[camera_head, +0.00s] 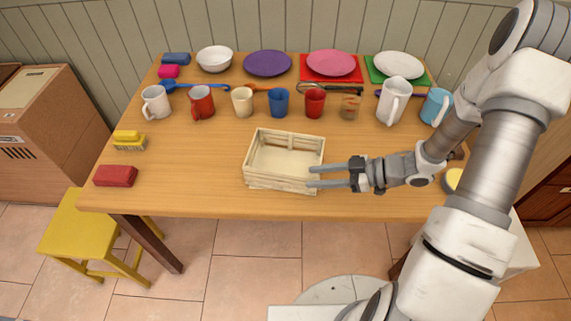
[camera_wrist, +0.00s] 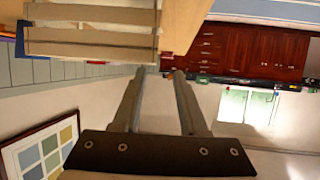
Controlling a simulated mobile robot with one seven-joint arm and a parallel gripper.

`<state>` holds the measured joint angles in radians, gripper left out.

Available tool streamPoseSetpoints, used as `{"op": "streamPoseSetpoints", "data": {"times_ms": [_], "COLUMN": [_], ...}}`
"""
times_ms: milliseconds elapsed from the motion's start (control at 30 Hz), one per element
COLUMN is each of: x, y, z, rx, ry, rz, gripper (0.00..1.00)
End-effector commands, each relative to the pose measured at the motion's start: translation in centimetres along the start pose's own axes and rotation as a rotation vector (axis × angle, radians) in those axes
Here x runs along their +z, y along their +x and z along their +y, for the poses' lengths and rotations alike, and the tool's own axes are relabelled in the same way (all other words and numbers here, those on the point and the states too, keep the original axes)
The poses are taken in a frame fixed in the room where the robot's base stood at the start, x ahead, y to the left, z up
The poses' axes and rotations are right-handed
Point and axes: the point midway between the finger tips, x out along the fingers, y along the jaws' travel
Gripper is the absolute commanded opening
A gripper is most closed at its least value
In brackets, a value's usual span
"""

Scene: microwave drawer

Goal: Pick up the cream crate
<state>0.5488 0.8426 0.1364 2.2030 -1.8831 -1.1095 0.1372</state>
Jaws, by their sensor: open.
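The cream crate (camera_head: 276,181) is an empty, slatted open box standing upright near the front middle of the table (camera_head: 205,190). My gripper (camera_head: 310,177) reaches in from the right, with two parallel fingers spread apart and nothing between them. In the head view its fingertips overlap the crate's front right corner; I cannot tell whether they touch it. In the wrist view the crate's slatted side (camera_wrist: 90,42) fills the upper left. The open fingers (camera_wrist: 158,72) point towards the crate's right end there, with the left fingertip just below its corner.
Several mugs and cups, including a blue cup (camera_head: 279,102) and a red cup (camera_head: 315,102), stand in a row behind the crate. Plates and a white bowl (camera_head: 215,58) lie farther back. A red block (camera_head: 116,176) and yellow sponge (camera_head: 129,141) lie left. The table between is clear.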

Motion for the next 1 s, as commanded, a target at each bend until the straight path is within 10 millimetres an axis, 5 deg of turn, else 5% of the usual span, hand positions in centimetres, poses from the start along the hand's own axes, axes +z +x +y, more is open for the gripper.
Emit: {"op": "streamPoseSetpoints", "data": {"times_ms": [200, 467, 700, 1000], "x": [0.1, -0.1, -0.7, -0.8], "y": [4.1, 6.0, 9.4, 10.5], "z": [0.0, 0.2, 0.7, 0.8], "rx": [-0.002, 0.000, -0.002, 0.002], "ry": [0.001, 0.000, 0.001, 0.000], "rz": [0.001, 0.000, 0.000, -0.001], "gripper": [0.42, 0.42, 0.42, 0.42]}}
